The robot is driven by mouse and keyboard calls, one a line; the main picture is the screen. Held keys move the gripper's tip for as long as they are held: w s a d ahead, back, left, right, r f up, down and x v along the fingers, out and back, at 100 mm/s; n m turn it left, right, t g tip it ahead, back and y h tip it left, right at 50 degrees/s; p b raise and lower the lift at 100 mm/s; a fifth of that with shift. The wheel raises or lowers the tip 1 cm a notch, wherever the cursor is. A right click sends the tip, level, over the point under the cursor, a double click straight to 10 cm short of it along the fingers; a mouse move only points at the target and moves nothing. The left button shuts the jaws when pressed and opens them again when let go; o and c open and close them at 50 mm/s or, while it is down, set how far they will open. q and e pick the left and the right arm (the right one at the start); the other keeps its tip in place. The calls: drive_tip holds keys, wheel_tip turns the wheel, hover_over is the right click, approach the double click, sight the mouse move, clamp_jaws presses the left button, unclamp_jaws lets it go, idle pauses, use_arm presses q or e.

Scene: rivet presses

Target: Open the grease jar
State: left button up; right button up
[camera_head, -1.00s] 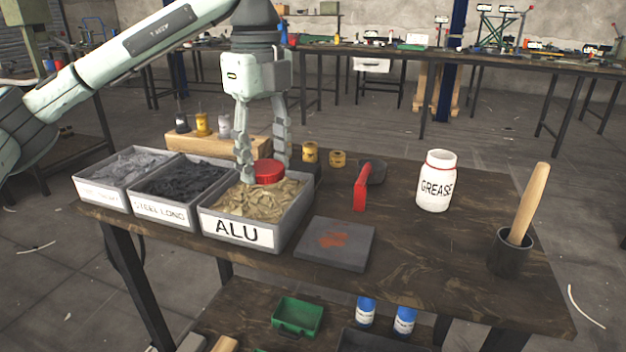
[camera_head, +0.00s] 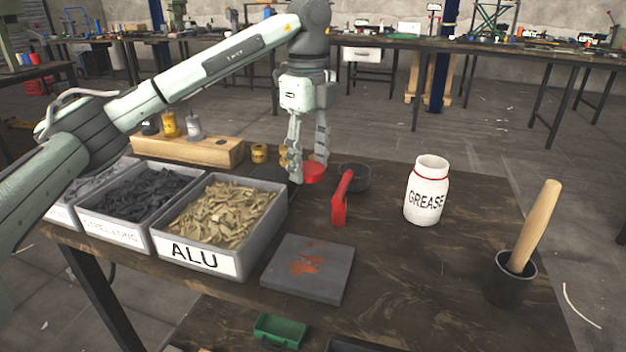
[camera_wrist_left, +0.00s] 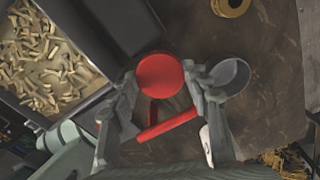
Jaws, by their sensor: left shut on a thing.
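The grease jar (camera_head: 426,192) is white with a red ring near its top and stands upright on the right part of the dark wooden table. Its top shows no lid. My left gripper (camera_head: 308,178) is shut on a round red lid (camera_head: 314,172), left of the jar and near the back of the ALU bin. In the left wrist view the red lid (camera_wrist_left: 160,75) sits between the two fingers. I cannot tell how far above the table it is. My right gripper does not show.
A red-handled tool (camera_head: 341,198) and a dark round cup (camera_head: 354,177) are between the lid and the jar. The ALU bin (camera_head: 243,262) and a grey plate (camera_head: 308,270) are in front. A wooden-handled tool stands in a black cup (camera_head: 510,280) at right.

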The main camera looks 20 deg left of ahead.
sight(314, 196)
use_arm(q)
drive_tip(key=shift+w+d+f, duration=0.3)
drive_tip(key=shift+w+f, duration=0.15)
drive_tip(key=shift+w, duration=0.1)
drive_tip(key=shift+f, duration=2.1)
drive_tip(key=o, duration=1.3)
